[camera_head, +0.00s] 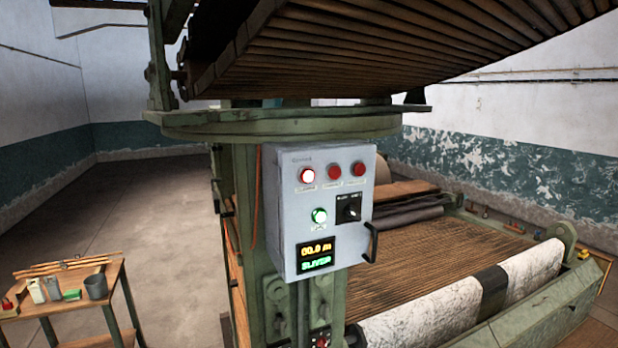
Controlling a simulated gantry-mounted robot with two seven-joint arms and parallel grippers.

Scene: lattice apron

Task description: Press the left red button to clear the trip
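A grey control box (286,222) is fixed to the front of a green machine post. The middle red button (334,171) and the right red button (358,168) look darker. Below them are a lit green button (319,215) and a black rotary switch (348,207). A display (315,256) shows a yellow line and a green line of text. Neither of my grippers shows in the head view.
A slatted apron (430,255) and a pale roller (450,305) lie right of the box. A slatted lattice (370,50) hangs overhead. A handle (371,243) sticks out at the box's right side.

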